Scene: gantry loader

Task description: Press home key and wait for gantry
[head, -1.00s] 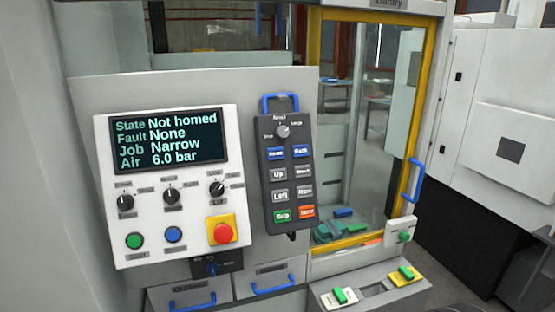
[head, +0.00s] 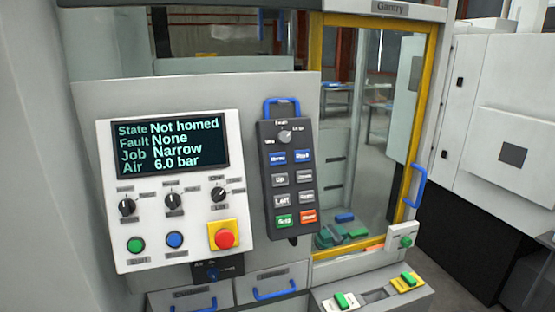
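The handheld pendant (head: 288,178) hangs on the machine front by a blue handle. It has a selector knob at the top and rows of blue, grey, green and orange keys. The top left blue key (head: 278,158) looks like the home key; its label is blurred. The control panel (head: 175,190) to its left has a screen (head: 170,144) reading State Not homed, Fault None, Job Narrow, Air 6.0 bar. Behind the yellow-framed door (head: 374,140) the gantry itself cannot be made out. My gripper is not in view.
A red emergency stop (head: 224,238) sits on the panel, with green (head: 136,245) and blue (head: 175,240) buttons beside it. Drawers with blue handles (head: 275,290) are below. Green and blue parts (head: 342,234) lie behind the door glass. A white cabinet (head: 505,120) stands at right.

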